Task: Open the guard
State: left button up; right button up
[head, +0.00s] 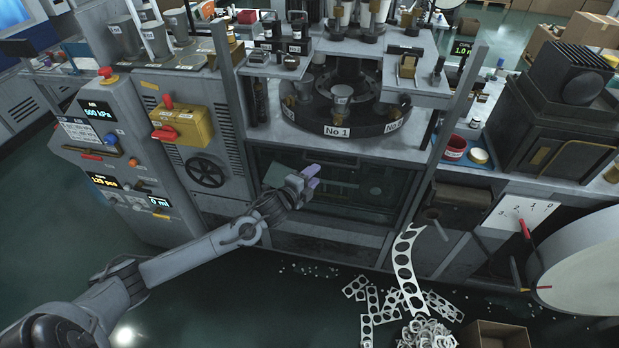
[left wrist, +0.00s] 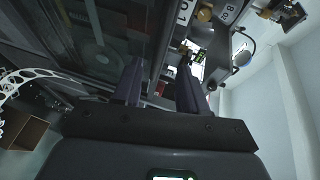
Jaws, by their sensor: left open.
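The guard appears to be the dark see-through panel (head: 375,190) set in a frame between the two grey posts, below the round turret marked No 1 (head: 338,131). Dim shapes show through it. My left gripper (head: 311,177) is in front of the panel's left half, with its purple fingers pointing right. I cannot tell whether they touch it. In the left wrist view the two fingers of the left gripper (left wrist: 160,85) stand apart with nothing between them, and a dark glassy panel (left wrist: 105,40) fills the upper left. My right gripper is not in view.
A control cabinet (head: 112,160) with gauges and a yellow box (head: 182,128) with a red handle stand left of the panel. Scrap strip (head: 405,270) hangs at the right above scattered scrap and an open carton (head: 498,335). The floor at the lower left is clear.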

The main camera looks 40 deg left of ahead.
pick_arm(q)
jog(key=shift+s+d+r, duration=0.1)
jog(key=shift+s+r, duration=0.1)
jog(key=shift+s, duration=0.5)
jog(key=s+d+f+n+g+h, duration=0.2)
jog(key=s+d+f+n+g, duration=0.2)
jog(key=s+d+f, duration=1.05)
jog(key=s+d+r+n+g, duration=0.2)
jog(key=s+d+n+g, duration=0.15)
jog(key=s+d, duration=0.4)
jog(key=s+r+n+g+p, duration=0.2)
jog(key=s+r+n+g, duration=0.35)
jog(key=s, duration=0.55)
notch_tip(320, 180, up, 28)
jog(key=t+p, duration=0.1)
jog(key=p, duration=2.6)
jog(key=shift+w+a+h, duration=0.15)
jog(key=shift+h, duration=0.15)
